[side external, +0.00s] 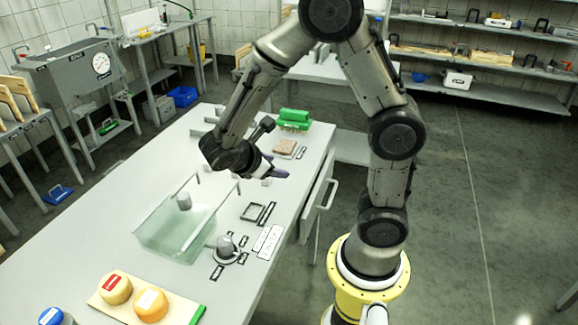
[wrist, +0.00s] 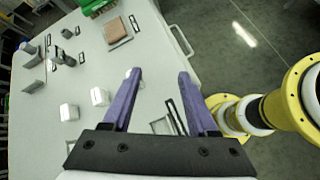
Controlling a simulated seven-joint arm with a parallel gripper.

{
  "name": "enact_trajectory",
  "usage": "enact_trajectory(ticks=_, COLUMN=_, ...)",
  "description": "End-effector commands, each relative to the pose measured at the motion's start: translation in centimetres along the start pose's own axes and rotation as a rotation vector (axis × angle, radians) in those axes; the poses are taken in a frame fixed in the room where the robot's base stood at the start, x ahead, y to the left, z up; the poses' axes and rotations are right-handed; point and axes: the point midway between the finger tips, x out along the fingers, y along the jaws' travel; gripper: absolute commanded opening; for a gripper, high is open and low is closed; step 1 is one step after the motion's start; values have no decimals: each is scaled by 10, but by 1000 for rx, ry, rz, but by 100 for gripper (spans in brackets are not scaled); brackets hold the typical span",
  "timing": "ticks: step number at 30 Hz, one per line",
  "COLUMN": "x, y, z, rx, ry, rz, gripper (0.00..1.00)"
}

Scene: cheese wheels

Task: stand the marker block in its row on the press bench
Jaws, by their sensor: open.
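My gripper (side external: 277,172) hangs over the press bench (side external: 110,242), right of its middle. In the wrist view its purple fingers (wrist: 158,76) are spread apart, with nothing held between them. Two pale blocks stand on the bench left of the fingers, a nearer block (wrist: 69,112) and a second block (wrist: 100,97). A small pale piece shows at the left fingertip, partly hidden by it. Several darker grey pieces (wrist: 57,55) stand farther left. I cannot tell which of these is the marker block. In the side view my gripper hides part of this area.
A clear tank (side external: 160,244) stands at the bench's middle, with a grey piece (side external: 184,201) in it. Black outlines (side external: 252,212) and a grey knob (side external: 226,247) are to its right. Cheese wheels (side external: 115,289) lie in front. A brown block (wrist: 117,30) and green pieces (side external: 293,117) are farther back.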

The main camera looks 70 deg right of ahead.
Motion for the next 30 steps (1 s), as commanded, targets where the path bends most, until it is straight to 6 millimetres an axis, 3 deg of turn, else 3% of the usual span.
enact_trajectory(ticks=1, x=-11, y=-8, z=13, rx=114, ry=73, rz=-38, gripper=59)
enact_trajectory(ticks=6, x=-46, y=-42, z=36, rx=461, ry=332, rz=-183, gripper=59)
enact_trajectory(ticks=15, x=-116, y=-85, z=55, rx=953, ry=810, rz=-398, gripper=59)
enact_trajectory(ticks=21, x=-141, y=-95, z=61, rx=1083, ry=978, rz=-465, gripper=59)
enact_trajectory(ticks=30, x=-144, y=-97, z=61, rx=1098, ry=997, rz=-477, gripper=59)
